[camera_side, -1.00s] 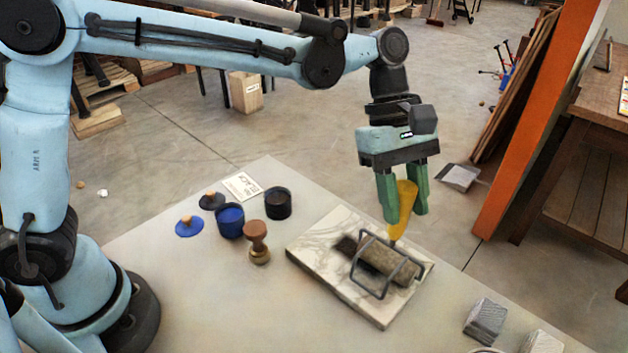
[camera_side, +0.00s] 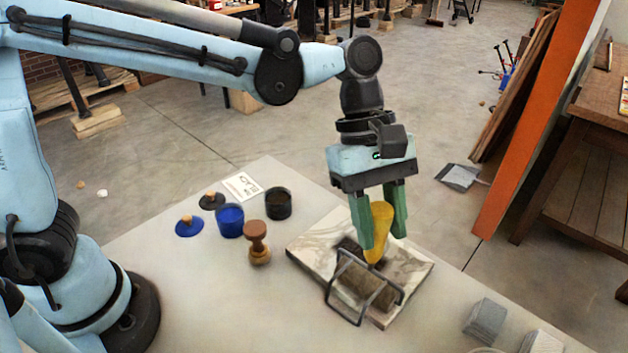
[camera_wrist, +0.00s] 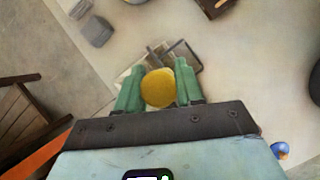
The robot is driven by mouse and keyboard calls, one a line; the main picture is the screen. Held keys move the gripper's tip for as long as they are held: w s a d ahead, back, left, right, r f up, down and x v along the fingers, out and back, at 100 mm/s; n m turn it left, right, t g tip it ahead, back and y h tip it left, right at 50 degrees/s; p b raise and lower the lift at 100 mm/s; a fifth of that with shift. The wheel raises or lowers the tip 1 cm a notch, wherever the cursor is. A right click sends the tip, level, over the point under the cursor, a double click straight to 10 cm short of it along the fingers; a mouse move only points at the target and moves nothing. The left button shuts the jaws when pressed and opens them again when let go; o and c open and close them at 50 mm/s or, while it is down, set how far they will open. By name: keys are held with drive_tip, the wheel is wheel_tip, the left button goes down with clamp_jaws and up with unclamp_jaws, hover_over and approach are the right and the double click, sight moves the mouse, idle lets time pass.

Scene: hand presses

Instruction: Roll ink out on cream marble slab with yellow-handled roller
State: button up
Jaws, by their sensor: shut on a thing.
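My gripper (camera_side: 379,222) is shut on the yellow handle of the roller (camera_side: 381,222). In the side view the roller's grey-brown drum (camera_side: 365,288) and dark wire frame are at the front part of the cream marble slab (camera_side: 411,262). I cannot tell whether the drum touches the slab. A dark ink patch (camera_side: 350,247) shows on the slab behind the frame. In the wrist view the round end of the yellow handle (camera_wrist: 158,88) is between my green fingers, and it hides most of the roller and slab.
A wooden stamp (camera_side: 257,243), a blue jar (camera_side: 230,220), a black jar (camera_side: 278,203), two lids and a white card (camera_side: 242,186) stand or lie left of the slab. Grey metal blocks (camera_side: 486,320) are at the front right. The table's front left is clear.

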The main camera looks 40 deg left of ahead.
sight(379, 213)
drive_tip(key=shift+s, duration=0.4)
drive_tip(key=shift+r, duration=2)
drive_tip(key=w+a, duration=1)
drive_tip(key=w, duration=0.1)
drive_tip(key=s+f, duration=0.3)
drive_tip(key=s, duration=0.8)
drive_tip(key=shift+f, duration=0.5)
idle(0.3)
